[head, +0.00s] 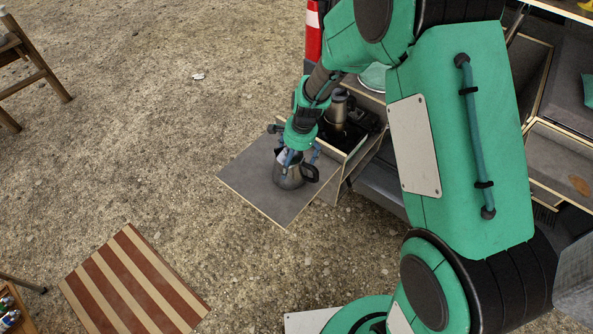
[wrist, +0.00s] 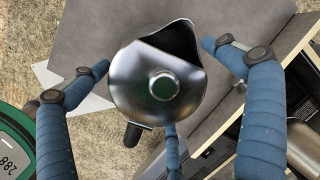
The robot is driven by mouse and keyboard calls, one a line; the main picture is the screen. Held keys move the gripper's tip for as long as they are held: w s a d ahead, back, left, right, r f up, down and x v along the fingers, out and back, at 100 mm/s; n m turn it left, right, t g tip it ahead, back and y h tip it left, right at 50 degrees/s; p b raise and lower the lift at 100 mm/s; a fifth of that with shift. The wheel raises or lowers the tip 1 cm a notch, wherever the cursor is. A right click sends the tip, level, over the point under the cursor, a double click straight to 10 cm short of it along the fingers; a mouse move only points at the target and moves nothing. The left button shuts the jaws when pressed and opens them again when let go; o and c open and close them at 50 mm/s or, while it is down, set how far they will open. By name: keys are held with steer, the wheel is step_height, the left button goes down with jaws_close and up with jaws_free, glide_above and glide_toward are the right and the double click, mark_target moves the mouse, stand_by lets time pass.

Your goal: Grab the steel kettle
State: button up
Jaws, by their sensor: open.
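The steel kettle (head: 289,173) stands upright on a grey fold-out board (head: 252,189) in the head view. It has a dark handle (head: 311,174) on its right side. In the wrist view the kettle (wrist: 135,85) is seen from above, with its lid knob in the middle, its spout at the upper right and part of its handle (wrist: 132,135) at the lower left. My gripper (wrist: 158,57) is open just above the kettle, with blue fingers on either side of it and one below. I cannot tell whether any finger touches it.
A second metal pot (head: 338,106) stands on a dark stove right behind the board. A wooden drawer box adjoins the board's right edge. A striped table (head: 133,285) stands at the lower left. Gravel ground to the left is mostly clear.

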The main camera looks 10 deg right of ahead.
steer(key=shift+c, duration=0.3)
steer(key=c, duration=1.8)
steer(key=shift+o, duration=0.2)
steer(key=shift+r, duration=0.1)
steer(key=shift+r, duration=5)
